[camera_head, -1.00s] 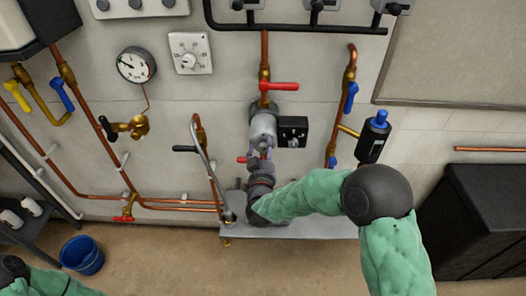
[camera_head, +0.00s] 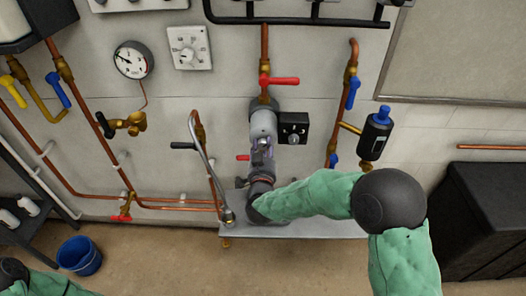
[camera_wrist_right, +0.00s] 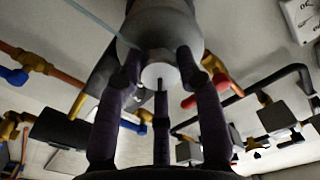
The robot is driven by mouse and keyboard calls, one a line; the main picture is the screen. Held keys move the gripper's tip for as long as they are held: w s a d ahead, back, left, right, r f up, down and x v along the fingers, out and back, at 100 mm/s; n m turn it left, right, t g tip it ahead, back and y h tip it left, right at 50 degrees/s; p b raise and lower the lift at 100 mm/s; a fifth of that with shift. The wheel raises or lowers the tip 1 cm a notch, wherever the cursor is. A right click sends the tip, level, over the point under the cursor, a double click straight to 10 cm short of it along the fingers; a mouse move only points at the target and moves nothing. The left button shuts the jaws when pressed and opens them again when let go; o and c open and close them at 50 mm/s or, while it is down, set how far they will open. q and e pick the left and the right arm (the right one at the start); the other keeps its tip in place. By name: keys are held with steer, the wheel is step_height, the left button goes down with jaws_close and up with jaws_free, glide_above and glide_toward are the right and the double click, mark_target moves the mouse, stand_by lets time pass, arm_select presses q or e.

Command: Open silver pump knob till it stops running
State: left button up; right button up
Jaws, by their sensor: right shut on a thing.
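The silver pump (camera_head: 263,124) sits on the vertical copper pipe at the middle of the wall in the head view. Its grey body also fills the top middle of the right wrist view (camera_wrist_right: 160,25). The pale round knob (camera_wrist_right: 160,75) protrudes from the pump's end in the wrist view. My right gripper (camera_head: 262,150) reaches up from below to the pump. In the wrist view my right gripper's dark fingers (camera_wrist_right: 160,72) are closed around the knob and partly hide it. My left gripper is out of view; only part of my left arm shows at the lower left.
A red lever valve (camera_head: 280,82) is above the pump, and a black box with a dial (camera_head: 293,129) is at its right. A curved metal pipe (camera_head: 205,160) runs close on the left. A blue-capped black cylinder (camera_head: 374,137) is farther right. A blue bucket (camera_head: 79,255) stands on the floor.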

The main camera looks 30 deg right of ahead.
steer(key=shift+d+r+m, duration=0.15)
steer(key=shift+r+m, duration=0.15)
steer(key=shift+r, duration=0.1)
steer(key=o, duration=1.2)
steer(key=shift+c, duration=0.2)
steer(key=shift+f, duration=0.15)
steer(key=shift+s, duration=0.1)
steer(key=v, duration=1.2)
steer(key=shift+w+f, duration=0.15)
steer(key=shift+w, duration=0.05)
